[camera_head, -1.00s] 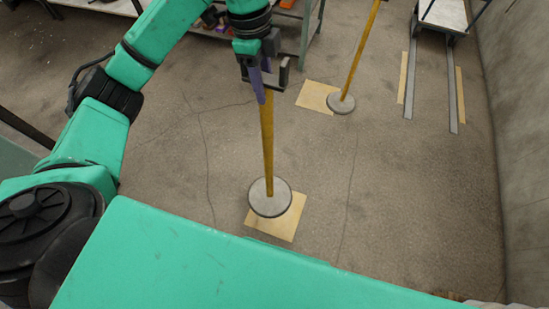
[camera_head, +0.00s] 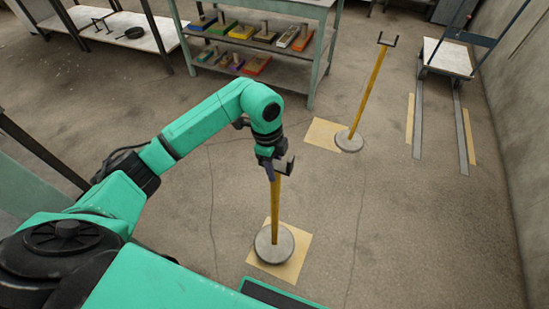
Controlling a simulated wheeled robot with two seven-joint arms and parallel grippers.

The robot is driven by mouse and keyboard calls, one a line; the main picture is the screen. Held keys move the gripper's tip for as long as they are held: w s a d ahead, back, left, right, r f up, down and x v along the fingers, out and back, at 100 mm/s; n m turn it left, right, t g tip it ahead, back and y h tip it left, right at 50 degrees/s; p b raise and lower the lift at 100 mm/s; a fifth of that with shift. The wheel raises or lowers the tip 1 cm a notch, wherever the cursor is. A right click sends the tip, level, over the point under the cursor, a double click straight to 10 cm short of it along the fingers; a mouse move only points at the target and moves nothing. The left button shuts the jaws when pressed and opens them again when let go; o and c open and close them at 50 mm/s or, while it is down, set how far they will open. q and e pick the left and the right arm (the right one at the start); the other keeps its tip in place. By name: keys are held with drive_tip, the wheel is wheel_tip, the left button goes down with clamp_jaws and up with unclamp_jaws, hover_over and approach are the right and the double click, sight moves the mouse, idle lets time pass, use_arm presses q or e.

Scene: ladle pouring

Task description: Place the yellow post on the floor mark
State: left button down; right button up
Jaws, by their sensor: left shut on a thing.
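A yellow post (camera_head: 275,205) with a round grey base (camera_head: 268,249) stands upright in front of me. Its base overlaps the left part of a tan square floor mark (camera_head: 293,262); whether it touches the floor is hard to tell. My left gripper (camera_head: 274,172) is shut on the post near its top, and the fingers partly hide it. A second yellow post (camera_head: 367,88) with a forked top and round grey base (camera_head: 349,141) stands farther back, at the edge of another tan floor mark (camera_head: 325,133). My right gripper is not in view.
A shelf (camera_head: 267,67) with several coloured blocks stands at the back. A cart (camera_head: 447,58) stands at the back right, with grey strips and tan strips (camera_head: 468,135) on the floor before it. A wall (camera_head: 520,120) bounds the right. Floor between is clear.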

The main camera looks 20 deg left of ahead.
use_arm(q)
wheel_tip(320, 180, down, 3)
drive_tip(key=shift+c, duration=2.4)
unclamp_jaws()
drive_tip(key=shift+s+f, duration=0.1)
drive_tip(key=r, duration=0.4)
drive_tip(key=a+r, duration=0.1)
drive_tip(key=r, duration=0.7)
drive_tip(key=shift+a, duration=0.2)
